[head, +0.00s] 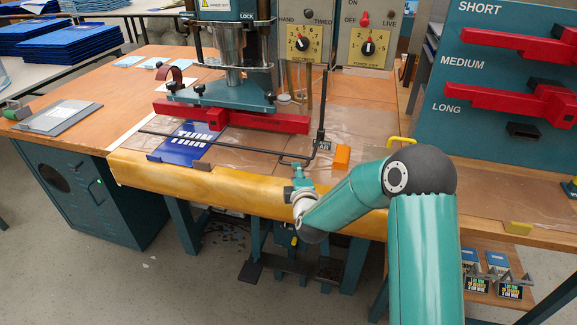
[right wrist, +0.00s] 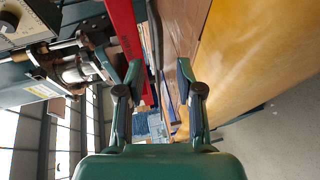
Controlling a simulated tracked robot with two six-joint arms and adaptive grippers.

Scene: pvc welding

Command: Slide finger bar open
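The finger bar, a thin black rod (head: 225,145), runs low across the front of the welding press, above the table. It meets a black upright post (head: 322,108) at its right end. My right gripper (head: 300,178) is at the table's front edge, just below and in front of the bar's right end in the head view, and looks apart from it. In the right wrist view its two fingers (right wrist: 160,74) are spread with a gap between them, holding nothing that I can see. My left gripper is not in view.
The press has a red bar (head: 270,122) over the table (head: 85,92). A blue sheet with white lettering (head: 187,144) lies under the finger bar. An orange block (head: 342,157) sits right of the post. Red tools hang on a teal rack (head: 500,70) at right.

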